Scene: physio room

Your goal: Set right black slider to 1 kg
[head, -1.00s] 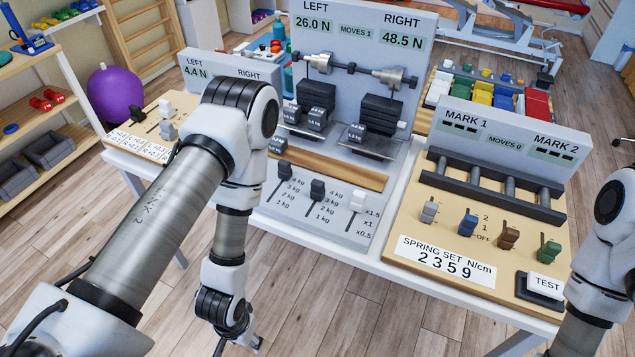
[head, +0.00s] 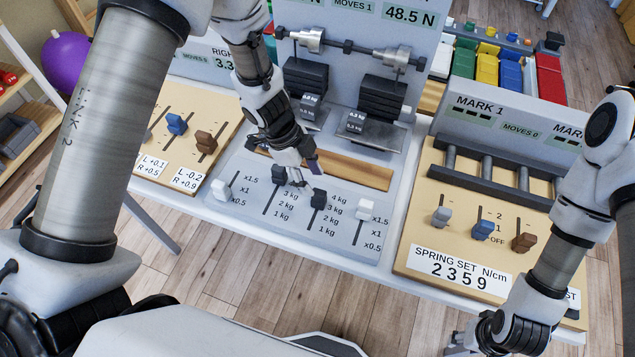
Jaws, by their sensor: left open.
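The right black slider (head: 318,199) stands at the top of its slot, beside the 4 kg mark; the 3, 2 and 1 kg marks run down towards me. The left black slider (head: 278,174) is also at the top of its slot. My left gripper (head: 304,174) points down over the panel, open, with its fingertips just behind and above the right black slider, close to both black knobs. I cannot tell whether it touches either. My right gripper (head: 456,345) is low at the bottom edge, beyond the table's front, its jaws too unclear to read.
White sliders stand left (head: 222,189) and right (head: 365,208) of the black ones. A wooden strip (head: 350,171) and weight stacks (head: 382,97) lie behind. The spring board (head: 440,263) is at right, another slider board (head: 222,140) at left. The right readout shows 48.5 N.

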